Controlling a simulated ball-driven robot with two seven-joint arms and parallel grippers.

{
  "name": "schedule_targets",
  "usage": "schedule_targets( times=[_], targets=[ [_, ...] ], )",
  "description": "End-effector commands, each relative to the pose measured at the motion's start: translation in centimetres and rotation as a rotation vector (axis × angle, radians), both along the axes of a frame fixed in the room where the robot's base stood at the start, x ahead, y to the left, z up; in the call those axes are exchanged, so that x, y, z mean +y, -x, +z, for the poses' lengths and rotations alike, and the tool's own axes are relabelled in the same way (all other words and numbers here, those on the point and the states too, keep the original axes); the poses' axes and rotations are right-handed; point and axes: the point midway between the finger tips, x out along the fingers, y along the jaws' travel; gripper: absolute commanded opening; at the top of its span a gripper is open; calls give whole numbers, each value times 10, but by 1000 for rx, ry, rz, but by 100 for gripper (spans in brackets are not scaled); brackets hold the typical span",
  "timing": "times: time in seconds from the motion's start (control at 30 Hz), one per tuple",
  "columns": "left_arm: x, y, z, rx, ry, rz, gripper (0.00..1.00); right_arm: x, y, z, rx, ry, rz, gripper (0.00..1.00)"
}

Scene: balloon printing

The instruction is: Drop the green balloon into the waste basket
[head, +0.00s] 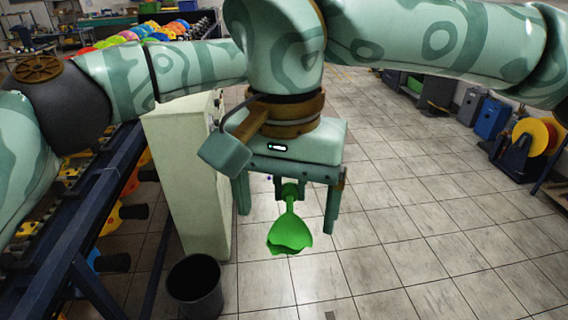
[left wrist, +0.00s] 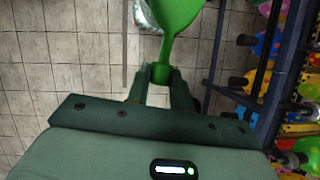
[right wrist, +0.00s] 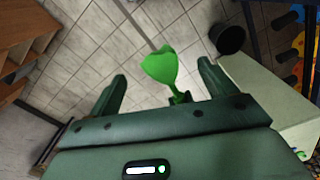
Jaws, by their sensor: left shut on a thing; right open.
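The green balloon (head: 290,233) is limp, with a narrow neck and a wider body hanging below. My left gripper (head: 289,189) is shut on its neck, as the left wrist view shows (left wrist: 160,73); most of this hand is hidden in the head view. My right gripper (right wrist: 162,70) is open, one finger on each side of the balloon (right wrist: 160,66) in the picture, not clearly touching it. The black waste basket (head: 195,284) stands on the floor, left of and lower than the balloon in the head view. It shows at upper right in the right wrist view (right wrist: 228,38).
A pale cabinet (head: 185,180) stands behind the basket. A dark blue rack (head: 110,205) with colourful parts is on the left. The tiled floor (head: 420,220) is clear in the middle and right. Blue and grey machines line the right wall.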

Motion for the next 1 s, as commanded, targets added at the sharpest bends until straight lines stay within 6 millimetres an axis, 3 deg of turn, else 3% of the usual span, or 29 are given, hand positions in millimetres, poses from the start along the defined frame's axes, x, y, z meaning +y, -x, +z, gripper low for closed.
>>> schedule_targets(
  times=[0.1,0.3,0.67,0.8,0.93,0.97,1.0],
  targets=[
    [0,0,0,0,0,0,4,0,1,-24,5,0,1,83],
    [0,0,0,0,0,0,4,0,0,-49,3,-2,0,83],
    [0,0,0,0,0,0,4,0,0,-54,1,-2,-2,83],
    [0,0,0,0,0,0,4,0,0,-54,1,-3,-2,47],
    [0,0,0,1,0,0,4,0,0,-54,0,-4,-1,44],
    [0,0,0,1,0,0,25,1,0,-54,0,-4,-1,44],
    [0,0,0,1,0,-1,36,1,0,-54,0,-4,-1,44]
  ],
)
